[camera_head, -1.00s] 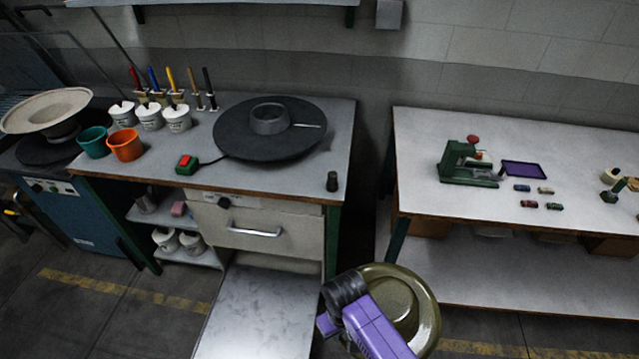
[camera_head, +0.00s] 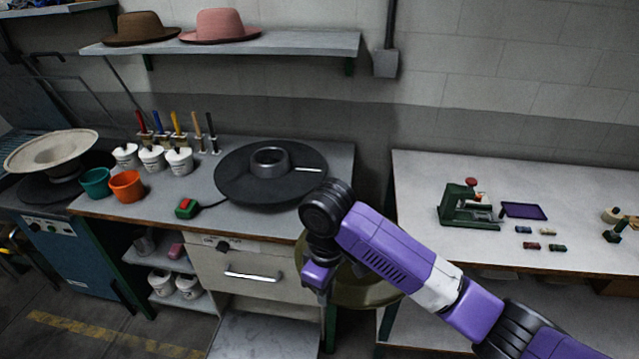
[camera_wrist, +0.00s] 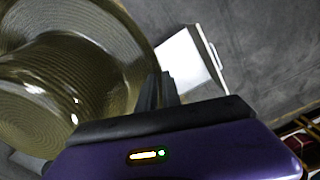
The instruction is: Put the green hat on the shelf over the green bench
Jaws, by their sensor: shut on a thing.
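The olive-green hat (camera_head: 372,291) is partly hidden behind my purple arm in the head view, in front of the bench's right end. In the wrist view the hat (camera_wrist: 70,60) fills the upper left, showing its ribbed brim and crown. My gripper (camera_wrist: 157,92) is shut on the hat's brim; it also shows in the head view (camera_head: 318,285), though its fingers are hard to make out there. The grey wall shelf (camera_head: 300,44) is above the left bench (camera_head: 335,165), which has green legs. A brown hat (camera_head: 142,28) and a pink hat (camera_head: 220,26) sit on the shelf's left part.
The shelf's right half is bare. A black round plate with a ring (camera_head: 272,172), white pots, an orange cup (camera_head: 127,186) and upright tools stand on the left bench. A grey wall box (camera_head: 386,63) is right of the shelf. The right bench (camera_head: 420,175) holds a green device (camera_head: 468,207).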

